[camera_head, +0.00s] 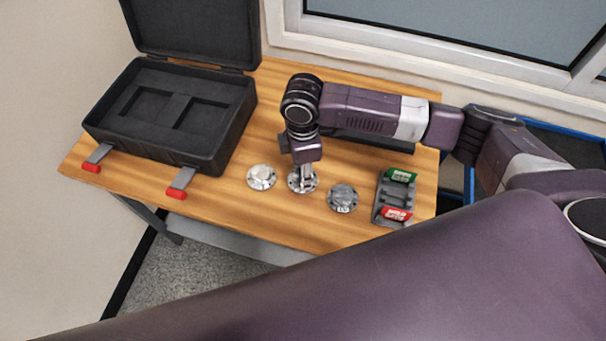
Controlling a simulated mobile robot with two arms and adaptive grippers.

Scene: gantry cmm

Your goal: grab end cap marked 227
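Three round metal end caps with flanges stand in a row on the wooden table: a left one (261,177), a middle one (296,184) and a right one (342,198). I cannot read a number on any of them, so I cannot tell which is marked 227. My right gripper (304,176) points down at the middle end cap, with its fingertips at the cap's centre and partly covering it. Whether the fingers are closed on it is too small to tell. My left gripper is not in view.
An open black case (215,135) with foam recesses and red-tipped latches fills the table's left side. A grey holder (381,205) with a green item (402,175) and a red item (397,213) stands right. A window is behind the table (225,210).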

